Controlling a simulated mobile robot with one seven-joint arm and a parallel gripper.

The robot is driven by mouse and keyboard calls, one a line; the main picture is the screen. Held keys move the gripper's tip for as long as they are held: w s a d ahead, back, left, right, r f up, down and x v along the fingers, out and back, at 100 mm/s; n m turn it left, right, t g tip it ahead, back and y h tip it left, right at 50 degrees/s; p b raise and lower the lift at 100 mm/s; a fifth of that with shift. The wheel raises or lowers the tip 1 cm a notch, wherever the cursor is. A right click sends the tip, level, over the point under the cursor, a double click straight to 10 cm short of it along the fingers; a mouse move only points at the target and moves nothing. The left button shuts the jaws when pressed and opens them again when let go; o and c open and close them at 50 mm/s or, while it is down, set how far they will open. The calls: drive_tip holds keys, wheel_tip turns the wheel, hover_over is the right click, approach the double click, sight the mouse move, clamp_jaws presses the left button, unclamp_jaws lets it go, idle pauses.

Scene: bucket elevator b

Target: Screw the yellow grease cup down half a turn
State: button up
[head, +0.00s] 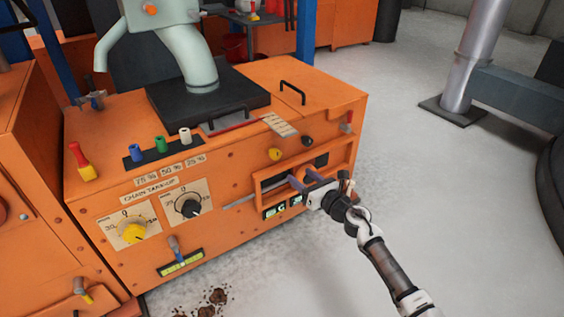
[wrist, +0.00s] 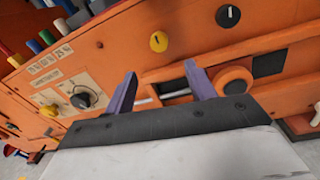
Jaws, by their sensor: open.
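The yellow grease cup (head: 275,154) looks like a small round cap on the upper front face of the orange machine. In the wrist view the cup (wrist: 158,42) shows face-on with a small dark mark on it. My gripper (head: 305,178) is in front of the machine, below and right of the cup in the head view. In the wrist view its two purple fingers (wrist: 160,72) are spread apart with nothing between them. The cup appears beyond the fingertips, above the gap, and is not touched.
A similar black cap (head: 308,141) sits right of the cup. Below is a framed slot (head: 290,178), partly hidden by my gripper. An orange round knob (wrist: 232,82) is close to the right finger. Dials (head: 134,232) are at left.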

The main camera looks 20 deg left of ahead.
sight(277, 157)
drive_tip(key=b+x, duration=0.2)
drive_tip(key=x, duration=0.8)
drive_tip(key=shift+f, duration=0.1)
drive_tip(key=shift+w+a+b, duration=0.3)
drive_tip(key=shift+w+a, duration=0.15)
drive_tip(key=shift+a, duration=0.15)
drive_tip(key=c, duration=1)
